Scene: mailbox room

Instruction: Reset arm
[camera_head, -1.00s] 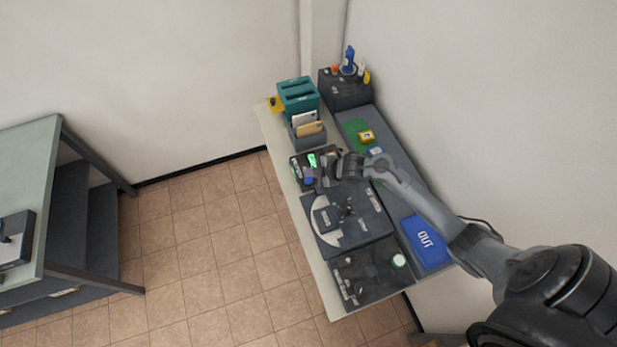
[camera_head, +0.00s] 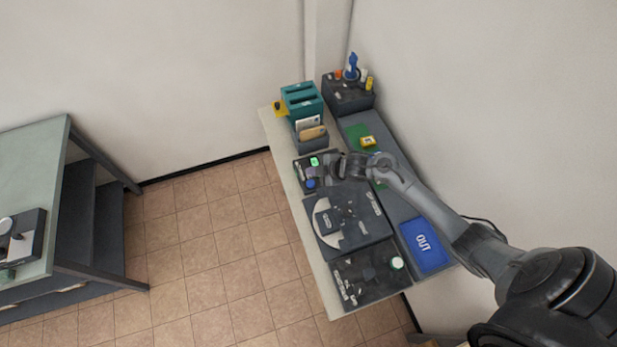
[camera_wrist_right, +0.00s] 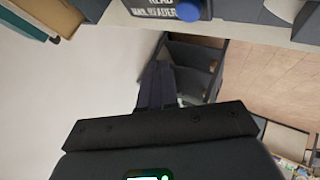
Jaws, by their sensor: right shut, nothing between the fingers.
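My right gripper (camera_head: 331,168) is shut and empty. It hovers at the right side of a small dark device with a green screen (camera_head: 314,161) and a round blue button (camera_head: 311,183), and hides part of it. In the right wrist view the closed dark fingers (camera_wrist_right: 158,86) point away from the camera with nothing between them. The blue button (camera_wrist_right: 188,10) and part of a label on the device show at the top edge there, apart from the fingers. My left gripper is not in view.
Teal holders (camera_head: 302,101) and a grey letter box (camera_head: 312,141) stand beyond the device. Dark panels (camera_head: 348,232), a blue OUT tray (camera_head: 426,246) and a yellow item (camera_head: 368,142) lie nearby. A green-topped table (camera_head: 30,190) stands left, across open floor.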

